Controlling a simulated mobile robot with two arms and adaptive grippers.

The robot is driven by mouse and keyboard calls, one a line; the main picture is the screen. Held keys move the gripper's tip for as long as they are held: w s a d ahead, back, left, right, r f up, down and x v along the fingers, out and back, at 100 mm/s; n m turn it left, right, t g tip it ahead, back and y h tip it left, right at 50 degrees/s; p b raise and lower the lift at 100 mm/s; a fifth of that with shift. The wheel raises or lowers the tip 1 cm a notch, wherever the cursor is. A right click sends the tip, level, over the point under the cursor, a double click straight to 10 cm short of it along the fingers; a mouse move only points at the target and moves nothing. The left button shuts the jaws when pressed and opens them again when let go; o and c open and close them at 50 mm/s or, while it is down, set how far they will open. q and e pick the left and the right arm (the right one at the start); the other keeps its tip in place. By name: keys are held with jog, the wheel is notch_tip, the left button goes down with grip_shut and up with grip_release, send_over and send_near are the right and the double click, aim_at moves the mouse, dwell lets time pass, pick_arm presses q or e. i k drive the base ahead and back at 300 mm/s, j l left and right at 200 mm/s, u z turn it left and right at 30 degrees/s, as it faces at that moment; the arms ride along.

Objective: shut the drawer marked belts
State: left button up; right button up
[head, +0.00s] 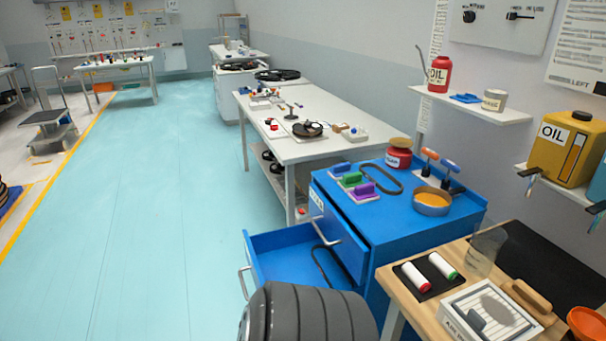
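A blue cabinet (400,222) stands right of centre. Its lower drawer (290,247) is pulled far out to the left, with a black belt (322,270) inside and a grey handle (243,281) on its front. An upper drawer (338,234) above it also stands out from the cabinet, less far, with its own handle (322,232). A white label (316,203) shows by the upper drawer; I cannot read it. No label shows on the lower drawer's front, seen edge-on. Neither of my grippers is in view.
A dark grey ribbed round object (312,316) stands at the bottom edge, close in front of the lower drawer. A wooden table (395,277) with tools is on the right. The white bench (345,147) runs behind the cabinet. The turquoise floor (150,220) at left is clear.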

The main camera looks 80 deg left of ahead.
aim_at(283, 255)
jog(key=k+u, duration=0.1)
jog(key=u, duration=2.95)
